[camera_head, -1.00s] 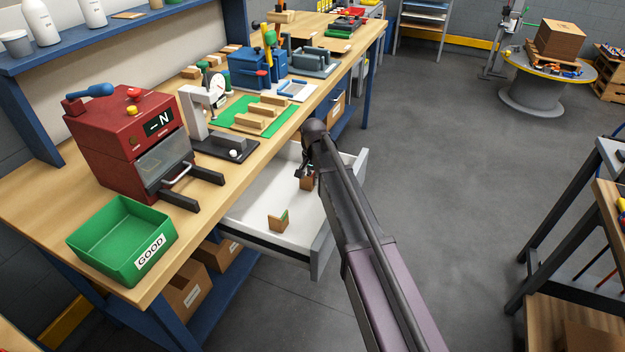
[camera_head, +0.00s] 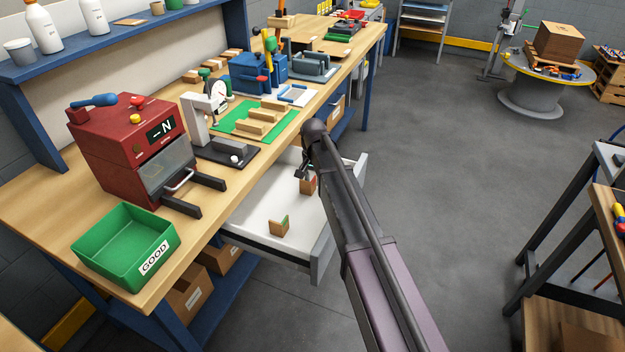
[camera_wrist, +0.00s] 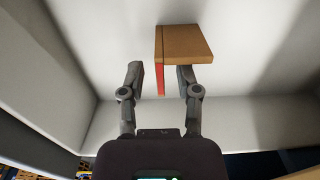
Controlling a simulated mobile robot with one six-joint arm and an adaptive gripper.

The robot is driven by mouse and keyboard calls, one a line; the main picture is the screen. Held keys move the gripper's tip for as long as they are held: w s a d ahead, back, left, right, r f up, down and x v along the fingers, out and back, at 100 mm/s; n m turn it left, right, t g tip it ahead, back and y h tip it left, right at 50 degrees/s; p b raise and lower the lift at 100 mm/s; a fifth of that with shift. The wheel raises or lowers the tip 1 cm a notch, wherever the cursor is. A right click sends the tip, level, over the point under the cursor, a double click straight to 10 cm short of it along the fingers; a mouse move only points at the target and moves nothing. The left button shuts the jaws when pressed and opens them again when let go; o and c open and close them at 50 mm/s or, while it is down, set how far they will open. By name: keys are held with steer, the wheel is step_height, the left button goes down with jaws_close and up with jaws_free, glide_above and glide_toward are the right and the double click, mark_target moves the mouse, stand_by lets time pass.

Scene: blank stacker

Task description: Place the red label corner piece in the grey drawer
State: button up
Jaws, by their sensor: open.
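The corner piece with a red label (camera_wrist: 160,80) is in the wrist view, a wooden block with a red face on its left side. It stands in the open grey drawer (camera_head: 323,258), and it also shows small in the head view (camera_head: 308,186), just below my gripper. My gripper (camera_wrist: 158,72) is open. The red face lies between its two fingers in the picture, and the wooden part extends right, beyond the right finger. I cannot tell whether the right finger touches it. My arm hides part of the drawer in the head view.
A second wooden corner piece with a green label (camera_head: 279,227) stands nearer the drawer front. A green bin marked GOOD (camera_head: 113,262), a red tester (camera_head: 125,150) and a gauge stand (camera_head: 198,125) are on the bench. The floor right of the drawer is clear.

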mark_target(313, 179)
step_height(313, 179, up, 10)
steer(key=p, duration=0.9)
steer(key=shift+r+p, duration=0.15)
steer(key=shift+p, duration=0.15)
stand_by(0.5)
steer(key=s+d+n, duration=0.4)
steer(key=s+d, duration=1.7)
steer(key=s, duration=0.4)
steer(key=shift+s+d, duration=0.3)
